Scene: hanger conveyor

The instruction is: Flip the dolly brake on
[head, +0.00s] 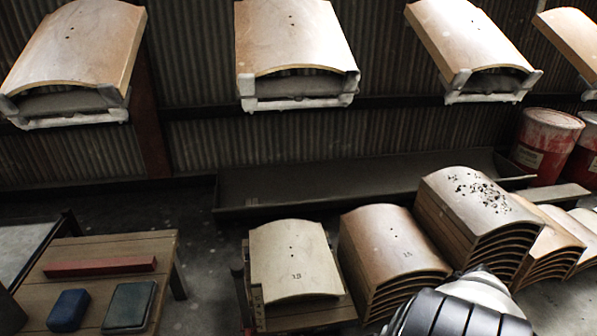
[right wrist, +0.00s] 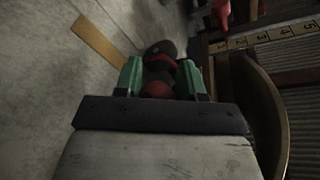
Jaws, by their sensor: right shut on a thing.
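In the right wrist view my right gripper (right wrist: 159,78) has its two green fingers closed around a dark piece with a rounded red end (right wrist: 157,90), which looks like the dolly brake. Its lower part and pivot are hidden, so I cannot tell its angle. The dolly's edge carries a numbered strip (right wrist: 265,38) just right of the fingers. In the head view the dolly with its numbered strip (head: 257,308) stands at bottom centre, under curved panels. My right arm covers the lower right there, and the gripper itself is out of that frame. My left gripper is not in view.
Stacks of curved wooden panels (head: 390,248) stand along the bottom right. A wooden table (head: 110,250) with a red bar (head: 100,267) is at the left. Curved panels (head: 297,35) hang overhead. Red drums (head: 545,145) stand at the right. Floor between table and dolly is clear.

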